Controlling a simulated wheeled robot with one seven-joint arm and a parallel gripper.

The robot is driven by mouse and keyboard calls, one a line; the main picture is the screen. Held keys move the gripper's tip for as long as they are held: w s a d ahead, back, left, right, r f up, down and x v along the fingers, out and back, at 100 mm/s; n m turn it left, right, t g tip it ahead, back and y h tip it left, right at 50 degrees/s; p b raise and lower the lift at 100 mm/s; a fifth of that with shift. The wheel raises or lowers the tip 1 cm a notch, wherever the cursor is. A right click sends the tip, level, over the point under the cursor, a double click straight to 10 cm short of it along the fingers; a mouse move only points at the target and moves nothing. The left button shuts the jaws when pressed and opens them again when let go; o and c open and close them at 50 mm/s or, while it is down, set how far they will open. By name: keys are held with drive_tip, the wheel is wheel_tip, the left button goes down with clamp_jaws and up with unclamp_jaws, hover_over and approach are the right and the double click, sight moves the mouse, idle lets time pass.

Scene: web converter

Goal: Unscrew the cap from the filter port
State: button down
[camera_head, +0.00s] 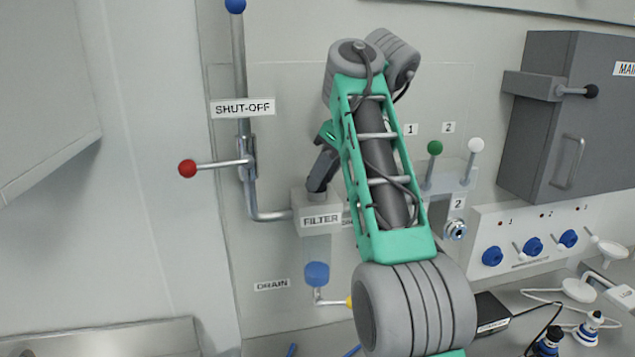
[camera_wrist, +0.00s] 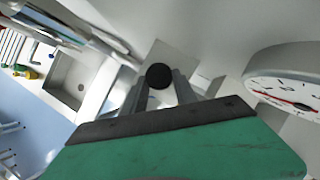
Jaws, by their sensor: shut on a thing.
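The filter housing (camera_head: 318,230) is a pale block labelled FILTER on the wall panel, with a clear bowl and blue bottom below it. My gripper (camera_head: 318,184) points down at the top of this block in the head view. In the wrist view a round black cap (camera_wrist: 159,76) sits between the two grey fingers, and my gripper (camera_wrist: 160,88) is shut on it. The cap is hidden behind the fingers in the head view. I cannot tell whether it is still seated on the port.
A shut-off lever with a red knob (camera_head: 188,169) stands left of the filter. Green (camera_head: 435,148) and white (camera_head: 476,145) knobbed levers are to the right, beside a grey cabinet (camera_head: 570,115). A round gauge (camera_wrist: 288,88) is close on the right in the wrist view.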

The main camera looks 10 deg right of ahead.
drive_tip(key=c, duration=1.1)
unclamp_jaws()
drive_tip(key=shift+o, duration=0.2)
